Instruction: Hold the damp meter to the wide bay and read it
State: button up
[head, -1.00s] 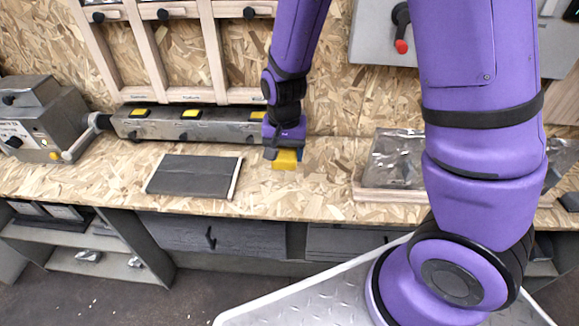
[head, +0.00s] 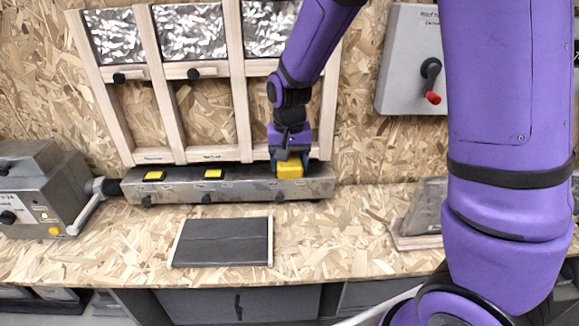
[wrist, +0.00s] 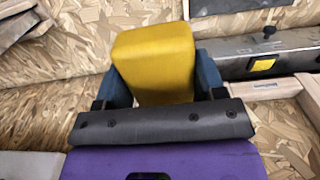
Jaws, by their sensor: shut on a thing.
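The yellow damp meter (wrist: 155,62) is held between the two blue fingers of my gripper (wrist: 160,85) in the wrist view. In the head view my gripper (head: 290,160) points down with the yellow meter (head: 290,170) at its tip, in front of the right end of the long grey metal box. A wooden frame (head: 238,80) stands on the wall with several bays between upright bars. Silvery crinkled sheets fill the upper bays; the lower bays show bare chipboard. The arm partly hides the right bay. I cannot tell whether the meter touches anything.
The long grey box (head: 240,188) carries yellow pads (head: 213,174) and dark knobs. A grey machine (head: 38,190) with a crank stands at left. A dark panel (head: 222,242) lies on the bench. A grey wall box (head: 408,60) has a red-tipped lever.

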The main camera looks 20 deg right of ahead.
jog(key=shift+w+d, duration=0.6)
jog(key=shift+w, duration=1.25)
jog(key=shift+w+d, duration=0.6)
jog(key=shift+w, duration=1.2)
jog(key=shift+w+d, duration=0.6)
jog(key=shift+w, duration=1.25)
jog(key=shift+w+d, duration=0.15)
jog(key=shift+w, duration=0.3)
jog(key=shift+s, duration=0.1)
jog(key=s+a, duration=0.1)
jog(key=s, duration=0.2)
jog(key=s+a, duration=0.1)
jog(key=s, duration=0.2)
jog(key=s+a, duration=0.1)
jog(key=s, duration=0.2)
jog(key=shift+s+a, duration=0.1)
jog(key=shift+s, duration=0.1)
